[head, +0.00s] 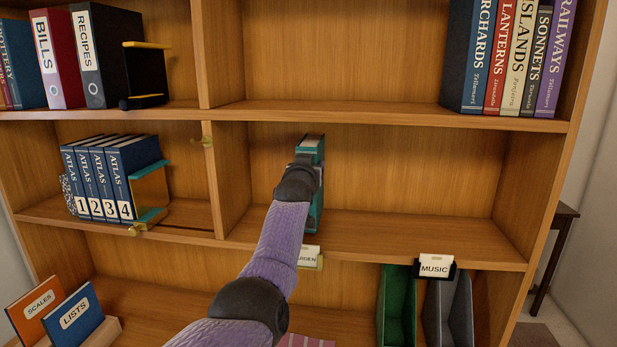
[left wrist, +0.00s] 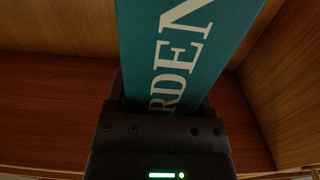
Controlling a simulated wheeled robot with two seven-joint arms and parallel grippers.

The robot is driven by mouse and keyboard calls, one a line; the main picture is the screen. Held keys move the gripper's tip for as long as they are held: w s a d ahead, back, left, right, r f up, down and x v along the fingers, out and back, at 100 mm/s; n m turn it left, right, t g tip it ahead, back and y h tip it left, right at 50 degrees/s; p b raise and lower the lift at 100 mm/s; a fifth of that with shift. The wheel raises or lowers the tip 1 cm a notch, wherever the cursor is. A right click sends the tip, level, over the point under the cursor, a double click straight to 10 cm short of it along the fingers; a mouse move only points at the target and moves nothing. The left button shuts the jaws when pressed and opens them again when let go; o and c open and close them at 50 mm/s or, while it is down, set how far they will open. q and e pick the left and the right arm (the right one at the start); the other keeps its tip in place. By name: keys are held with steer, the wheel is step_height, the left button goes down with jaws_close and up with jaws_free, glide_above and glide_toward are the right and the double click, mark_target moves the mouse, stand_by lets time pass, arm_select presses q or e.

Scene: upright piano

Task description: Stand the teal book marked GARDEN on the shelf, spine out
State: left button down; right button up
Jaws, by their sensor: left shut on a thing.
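The teal book marked GARDEN (head: 318,208) is in the middle-row compartment, roughly upright, with its pale page edges facing up. My left gripper (head: 304,166) is shut on it from the front, and my arm hides much of it. In the left wrist view the book's teal spine (left wrist: 190,45) faces the camera, with the letters RDEN readable, and the left gripper's dark jaws (left wrist: 165,108) close around its lower part. The shelf (head: 440,232) under it is otherwise bare. I cannot tell whether the book's bottom touches the board. My right gripper is not in view.
A GARDEN label (head: 308,258) hangs on the shelf's front edge below the book. A divider (head: 232,180) stands to its left, beyond which are ATLAS volumes (head: 105,180). A MUSIC label (head: 435,267) is to the right. Free room lies right of the book.

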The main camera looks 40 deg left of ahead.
arm_select(q)
steer(key=shift+f, duration=0.45)
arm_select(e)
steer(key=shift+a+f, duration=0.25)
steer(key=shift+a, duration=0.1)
arm_select(q)
steer(key=shift+f+b, duration=0.5)
steer(key=shift+f, duration=0.15)
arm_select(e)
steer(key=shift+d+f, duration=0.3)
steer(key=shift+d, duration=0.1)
arm_select(q)
jaws_free()
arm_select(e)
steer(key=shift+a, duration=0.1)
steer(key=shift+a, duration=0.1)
arm_select(q)
steer(key=p+v, duration=0.1)
steer(key=v, duration=0.9)
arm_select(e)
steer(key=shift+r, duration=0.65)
